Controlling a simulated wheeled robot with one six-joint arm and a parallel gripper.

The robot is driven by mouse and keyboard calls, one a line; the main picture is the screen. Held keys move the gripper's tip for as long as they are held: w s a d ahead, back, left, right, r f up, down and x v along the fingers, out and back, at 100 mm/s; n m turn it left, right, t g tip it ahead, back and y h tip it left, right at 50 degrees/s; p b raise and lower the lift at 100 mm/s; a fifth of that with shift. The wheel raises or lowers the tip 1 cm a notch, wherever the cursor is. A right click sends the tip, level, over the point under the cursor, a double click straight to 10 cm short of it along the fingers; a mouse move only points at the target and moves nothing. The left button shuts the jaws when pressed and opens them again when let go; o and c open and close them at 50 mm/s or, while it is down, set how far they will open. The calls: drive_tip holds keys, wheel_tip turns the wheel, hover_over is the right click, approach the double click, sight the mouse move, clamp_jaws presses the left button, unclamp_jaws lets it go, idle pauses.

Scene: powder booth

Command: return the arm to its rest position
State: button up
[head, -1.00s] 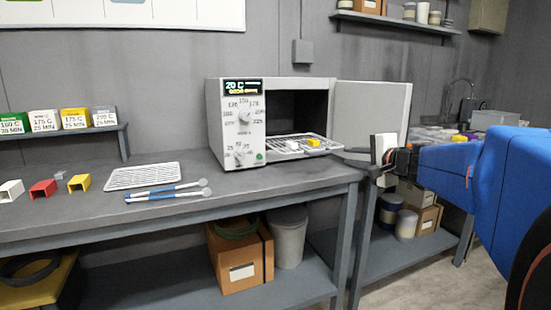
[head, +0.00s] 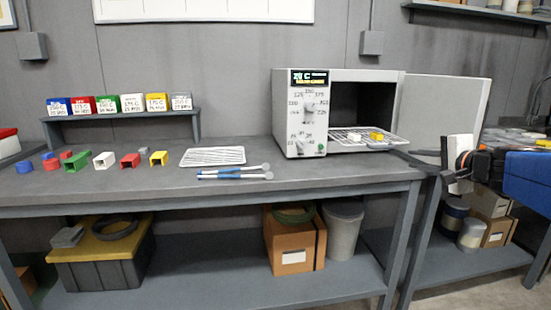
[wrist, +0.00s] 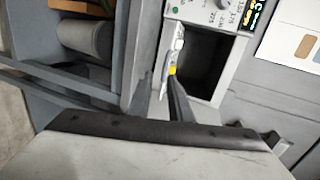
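My gripper (head: 416,158) is at the right in the head view, in front of the open oven door and pointing left. Its dark fingers look apart, with nothing seen between them. In the wrist view a dark finger (wrist: 180,100) points toward the oven opening. The oven (head: 300,135) stands on the bench with its door (head: 455,105) swung open to the right. A wire rack (head: 345,146) sticks out of its opening. A white piece (head: 354,137) and a yellow piece (head: 377,136) sit on that rack.
The workbench (head: 330,173) holds another rack (head: 212,156), two blue-handled tools (head: 235,173) and several coloured parts at the left. Labelled boxes (head: 107,104) line a low shelf. Boxes and a grey bin (head: 343,232) stand below. A second bench is at the right.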

drive_tip(key=s+a+f+n+g+y, duration=0.1)
drive_tip(key=s+a+f+n+g, duration=0.25)
drive_tip(key=s+a+f, duration=0.35)
drive_tip(key=s+a+f+n+g+y, duration=0.25)
drive_tip(key=a+f+n, duration=0.25)
drive_tip(key=a, duration=0.4)
drive_tip(key=s+f+n+g+h, duration=0.2)
drive_tip(key=s+f+n, duration=0.2)
drive_tip(key=s+f, duration=0.2)
drive_tip(key=s+f+n+g+h, duration=0.2)
drive_tip(key=s+f, duration=0.3)
drive_tip(key=s, duration=0.5)
drive_tip(key=shift+s+f+n+h, duration=0.25)
drive_tip(key=shift+f+n+h, duration=0.25)
drive_tip(key=shift+n, duration=0.35)
